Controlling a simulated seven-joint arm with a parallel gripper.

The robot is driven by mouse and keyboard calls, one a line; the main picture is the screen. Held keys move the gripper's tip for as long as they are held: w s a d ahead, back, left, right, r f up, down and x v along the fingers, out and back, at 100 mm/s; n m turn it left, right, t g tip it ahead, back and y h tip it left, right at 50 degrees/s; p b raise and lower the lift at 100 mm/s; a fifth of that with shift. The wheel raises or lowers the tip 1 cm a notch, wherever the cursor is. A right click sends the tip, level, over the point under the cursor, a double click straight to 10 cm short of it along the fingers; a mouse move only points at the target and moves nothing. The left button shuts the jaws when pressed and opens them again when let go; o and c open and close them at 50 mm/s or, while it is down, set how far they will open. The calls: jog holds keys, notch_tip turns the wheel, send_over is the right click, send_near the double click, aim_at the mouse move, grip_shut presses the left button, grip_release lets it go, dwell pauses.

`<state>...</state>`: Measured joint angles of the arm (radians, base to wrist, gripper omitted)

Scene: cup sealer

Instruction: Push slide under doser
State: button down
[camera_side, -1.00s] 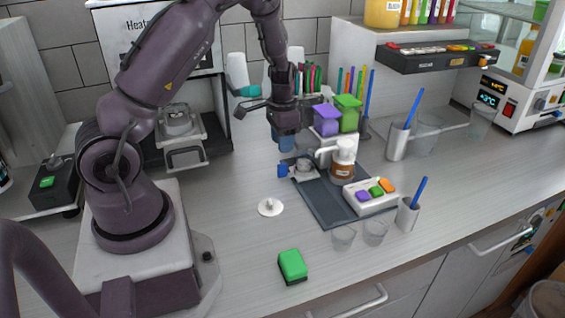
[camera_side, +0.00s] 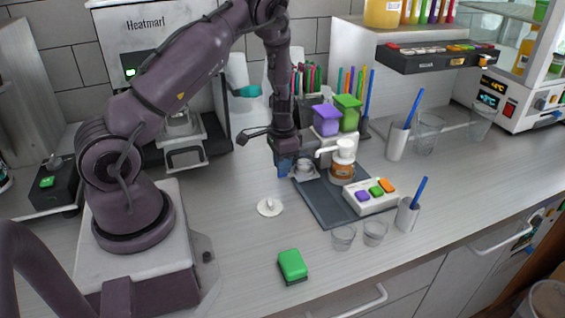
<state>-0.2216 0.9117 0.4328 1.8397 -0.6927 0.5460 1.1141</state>
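The doser stands at the back of the dark mat, with a purple hopper (camera_side: 327,118) and a green hopper (camera_side: 347,112) on a white body. The slide (camera_side: 306,167) is a small light tray with a round cup-like part on it, in front of the doser and low on the mat's back left corner. Its blue handle (camera_side: 283,172) sticks out to the left. My gripper (camera_side: 285,158) points down right at the handle, just above or touching it. The fingers are small and partly merged with the blue, so I cannot tell whether they are open or shut.
On the dark mat (camera_side: 320,205) are an amber pump bottle (camera_side: 342,165) and a button box (camera_side: 370,195). Clear cups (camera_side: 343,237) stand in front. A white lid-like disc (camera_side: 269,207) and a green block (camera_side: 292,264) lie on open counter.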

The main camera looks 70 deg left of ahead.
jog(key=shift+a, duration=2.3)
jog(key=c, duration=1.2)
grip_release()
jog(key=shift+a, duration=0.1)
jog(key=shift+o, duration=0.3)
jog(key=shift+d, duration=0.25)
